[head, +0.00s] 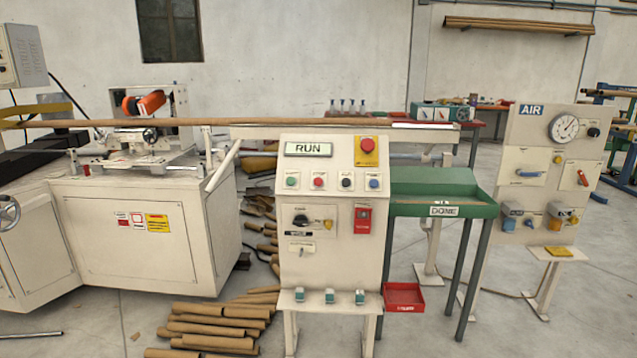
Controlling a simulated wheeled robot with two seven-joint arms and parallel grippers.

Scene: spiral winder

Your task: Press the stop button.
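A cream control panel (335,268) stands upright in the middle of the head view. A row of small buttons runs across it: green (292,181), red (319,181), black (346,181) and blue (374,182). Their labels are too small to read, so I cannot tell by lettering which one is stop. A larger red mushroom button (367,146) sits on a yellow plate at the panel's upper right. The display (308,149) at the upper left reads RUN. Neither of my grippers is in view.
A green table marked DONE (445,185) stands right of the panel, with a red tray (403,297) low beside it. An AIR panel (540,150) is farther right. The winder (130,235) is at left. Cardboard tubes (220,328) lie on the floor left of the panel.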

